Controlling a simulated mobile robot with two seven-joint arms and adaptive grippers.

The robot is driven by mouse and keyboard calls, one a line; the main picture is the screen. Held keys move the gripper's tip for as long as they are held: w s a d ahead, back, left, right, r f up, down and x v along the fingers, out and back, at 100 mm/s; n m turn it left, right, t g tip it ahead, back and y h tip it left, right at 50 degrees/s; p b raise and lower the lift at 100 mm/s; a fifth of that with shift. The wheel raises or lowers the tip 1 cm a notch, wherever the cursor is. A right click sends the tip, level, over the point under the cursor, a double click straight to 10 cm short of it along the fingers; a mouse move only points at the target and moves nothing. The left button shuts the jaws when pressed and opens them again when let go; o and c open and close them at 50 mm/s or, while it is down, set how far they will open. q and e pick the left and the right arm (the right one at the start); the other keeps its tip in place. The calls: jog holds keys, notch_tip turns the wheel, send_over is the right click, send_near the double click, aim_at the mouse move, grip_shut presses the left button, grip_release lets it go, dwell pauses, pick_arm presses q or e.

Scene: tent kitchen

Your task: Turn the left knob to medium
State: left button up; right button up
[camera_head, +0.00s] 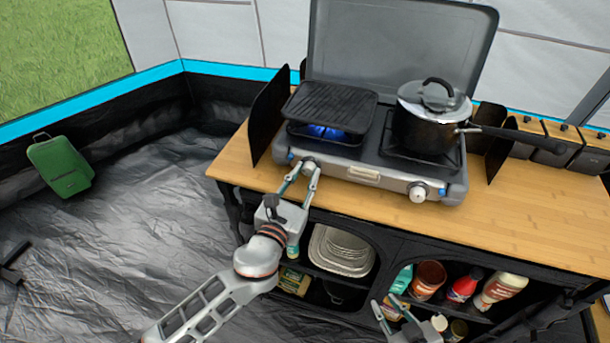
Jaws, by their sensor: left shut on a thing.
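A two-burner camping stove (390,183) with its lid raised stands on the wooden counter. Its left knob (309,167) is on the front panel, between the fingertips of my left gripper (300,174), which is shut on it. The fingers partly hide the knob, so its exact setting cannot be read. A blue flame (326,132) burns under the black griddle (332,106) on the left burner. The right knob (418,192) is free. My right gripper (390,305) is low at the bottom edge, in front of the shelf, with its fingers apart and nothing visible between them.
A lidded black pot (430,128) sits on the right burner, its handle pointing right. Black side screens (268,115) flank the stove. The counter (520,225) is bare at front right. Plates (342,249), bottles and jars fill the shelves below.

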pick_arm(q)
jog(key=n+b, duration=0.1)
jog(key=n, duration=0.3)
jog(key=shift+n+b, duration=0.35)
jog(key=shift+n, duration=1.45)
jog(key=o, duration=1.1)
jog(key=shift+o, duration=0.2)
jog(key=v, duration=1.2)
jog(key=shift+f, duration=0.25)
